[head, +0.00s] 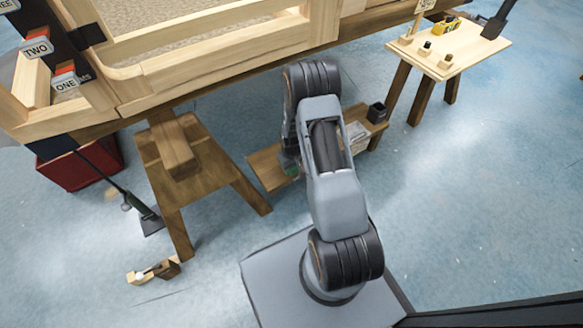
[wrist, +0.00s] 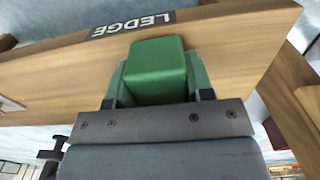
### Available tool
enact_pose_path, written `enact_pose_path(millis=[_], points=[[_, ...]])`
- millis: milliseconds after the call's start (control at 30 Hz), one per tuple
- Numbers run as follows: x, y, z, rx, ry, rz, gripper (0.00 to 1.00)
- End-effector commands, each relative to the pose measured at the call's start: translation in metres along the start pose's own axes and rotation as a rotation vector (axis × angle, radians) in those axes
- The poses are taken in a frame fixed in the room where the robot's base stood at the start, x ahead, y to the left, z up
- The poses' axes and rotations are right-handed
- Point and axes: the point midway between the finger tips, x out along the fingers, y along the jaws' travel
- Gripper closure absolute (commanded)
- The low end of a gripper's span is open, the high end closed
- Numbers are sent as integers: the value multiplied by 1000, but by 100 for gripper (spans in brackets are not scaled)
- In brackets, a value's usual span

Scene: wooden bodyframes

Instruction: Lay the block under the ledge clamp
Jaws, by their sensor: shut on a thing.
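A green block (wrist: 157,68) sits between the fingers of my gripper (wrist: 160,88) in the wrist view, and the gripper is shut on it. Just beyond the block is a wooden board (wrist: 235,50) with a dark label reading LEDGE (wrist: 133,24). I cannot tell whether the block touches the board. In the head view my arm hides most of the gripper, and only a small bit of green shows beside the arm above a low wooden shelf (head: 268,168). I cannot make out the ledge clamp for certain in either view.
A dark cup (head: 376,112) and a pale box (head: 356,137) stand on the low shelf's right part. A wooden trestle (head: 180,165) stands to its left, and a large wooden frame (head: 210,65) lies above. A small table (head: 470,48) stands at upper right. Open blue floor lies between.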

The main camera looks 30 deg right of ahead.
Motion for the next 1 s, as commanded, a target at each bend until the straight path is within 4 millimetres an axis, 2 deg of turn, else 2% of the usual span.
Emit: enact_pose_path(millis=[500, 533, 800, 1000], points=[[7, 0, 0, 0, 1, 0, 83], [7, 0, 0, 0, 1, 0, 51], [6, 0, 0, 0, 1, 0, 27], [6, 0, 0, 0, 1, 0, 27]])
